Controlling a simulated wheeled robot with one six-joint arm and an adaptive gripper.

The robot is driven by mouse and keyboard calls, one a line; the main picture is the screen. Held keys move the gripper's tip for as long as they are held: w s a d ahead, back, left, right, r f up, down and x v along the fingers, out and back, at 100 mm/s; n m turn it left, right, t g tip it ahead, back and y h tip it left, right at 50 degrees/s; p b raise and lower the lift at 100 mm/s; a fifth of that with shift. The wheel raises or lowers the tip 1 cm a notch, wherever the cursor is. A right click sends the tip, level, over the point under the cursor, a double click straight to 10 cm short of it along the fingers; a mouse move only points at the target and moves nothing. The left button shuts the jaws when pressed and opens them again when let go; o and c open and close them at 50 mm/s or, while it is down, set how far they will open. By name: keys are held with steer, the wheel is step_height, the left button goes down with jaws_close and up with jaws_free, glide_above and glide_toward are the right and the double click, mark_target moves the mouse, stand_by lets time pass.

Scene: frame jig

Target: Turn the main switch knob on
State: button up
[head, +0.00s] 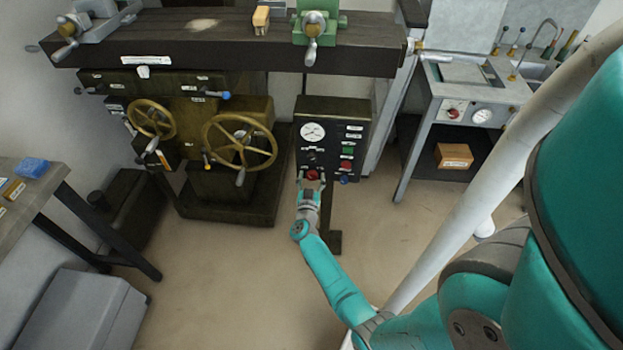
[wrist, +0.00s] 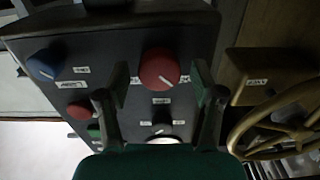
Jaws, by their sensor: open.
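A large red knob (head: 312,174) sits low on the left of the dark control panel (head: 334,112). In the wrist view this red knob (wrist: 159,68) faces me, with a pale pointer line and small labels beside it that I cannot read. My gripper (head: 311,181) is open at the panel's lower left. In the wrist view my gripper's fingertips (wrist: 160,84) stand on either side of the knob, with a visible gap at each side. I cannot tell how far they reach along its depth.
The panel also has a blue knob (wrist: 45,63), a smaller red knob (wrist: 79,109), a green button (head: 348,150), a black knob (wrist: 162,129) and a gauge (head: 313,132). A brass handwheel (head: 240,144) stands left of the panel. The floor (head: 240,270) in front is clear.

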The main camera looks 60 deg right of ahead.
steer(key=c, duration=1.1)
steer(key=shift+m, duration=0.3)
steer(key=m, duration=0.3)
steer(key=shift+s+m, duration=0.1)
steer(key=shift+m, duration=0.2)
steer(key=m, duration=0.4)
steer(key=shift+m, duration=0.3)
steer(key=m, duration=0.4)
steer(key=shift+s+f+m, duration=0.1)
steer(key=shift+f+m, duration=0.05)
steer(key=shift+m, duration=0.15)
steer(key=shift+d+f+m, duration=0.1)
steer(key=shift+m, duration=2.1)
